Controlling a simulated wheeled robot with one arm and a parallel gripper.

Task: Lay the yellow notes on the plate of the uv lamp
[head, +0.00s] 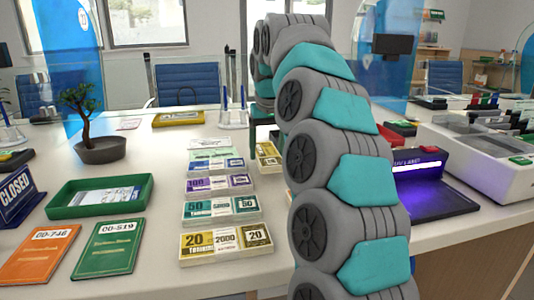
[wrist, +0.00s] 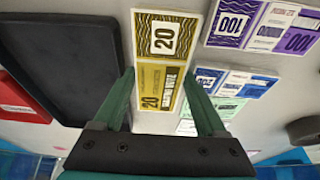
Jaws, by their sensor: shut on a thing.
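A bundle of yellow 20 notes (wrist: 165,60) is between the two green fingers of my gripper (wrist: 163,78) in the wrist view. My gripper is shut on its long edges. The bundle also shows in the head view (head: 268,157), just right of the note stacks and partly behind my arm. Whether it touches the counter is unclear. The uv lamp (head: 420,162) glows violet at the right in the head view. Its dark plate (head: 445,204) is bare where visible, and my arm hides its left part. Another yellow 20 bundle (head: 225,242) lies at the counter's front.
Teal, purple (head: 218,184), blue and green bundles lie in a row left of my gripper. A green tray (head: 100,196) and two folders are farther left. A white machine (head: 480,155) stands right of the lamp. A dark flat panel (wrist: 62,55) is beside the held bundle.

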